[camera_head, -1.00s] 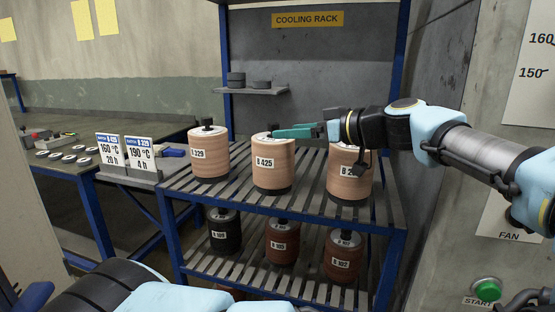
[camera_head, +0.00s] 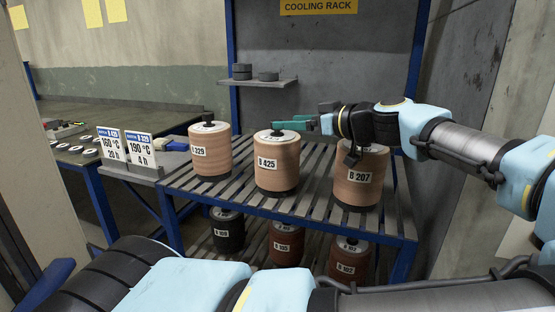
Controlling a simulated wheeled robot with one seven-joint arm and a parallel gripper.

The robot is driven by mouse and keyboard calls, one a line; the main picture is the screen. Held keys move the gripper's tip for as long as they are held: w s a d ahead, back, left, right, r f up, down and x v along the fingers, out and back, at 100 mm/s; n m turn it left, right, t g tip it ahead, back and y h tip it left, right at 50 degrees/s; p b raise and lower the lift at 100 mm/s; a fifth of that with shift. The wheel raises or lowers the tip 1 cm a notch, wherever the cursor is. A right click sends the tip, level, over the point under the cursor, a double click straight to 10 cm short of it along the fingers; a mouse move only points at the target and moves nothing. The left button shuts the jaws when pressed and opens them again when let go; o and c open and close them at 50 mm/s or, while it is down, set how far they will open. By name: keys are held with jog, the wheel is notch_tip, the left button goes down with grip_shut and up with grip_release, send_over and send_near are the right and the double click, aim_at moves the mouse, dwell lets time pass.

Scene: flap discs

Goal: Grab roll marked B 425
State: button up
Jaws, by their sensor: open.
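The roll marked B 425 (camera_head: 277,170) is a tan cylinder with a dark base and a black knob on top. It stands upright in the middle of the cooling rack's upper shelf. My gripper (camera_head: 283,126) has teal fingers and reaches in from the right, by the top of this roll near its knob. The gripper is open. Whether the fingers touch the knob or roll cannot be told. The roll marked B 207 (camera_head: 358,187) stands to the right, its top partly hidden by my arm. The roll marked B 329 (camera_head: 209,158) stands to the left.
The slatted upper shelf (camera_head: 318,170) has blue edges. Several darker rolls stand on the lower shelf, including B 105 (camera_head: 286,243). Two temperature signs (camera_head: 125,147) stand on a bench at left. A small wall shelf (camera_head: 262,83) holds dark discs behind.

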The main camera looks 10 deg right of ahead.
jog(key=p+x, duration=0.2)
jog(key=x, duration=0.2)
jog(key=shift+w+a+f, duration=0.1)
jog(key=shift+a, duration=0.2)
jog(key=shift+w+a+f, duration=0.15)
jog(key=shift+w+f, duration=0.05)
jog(key=shift+c, duration=0.2)
grip_shut()
jog(key=shift+r, duration=0.15)
dwell(0.6)
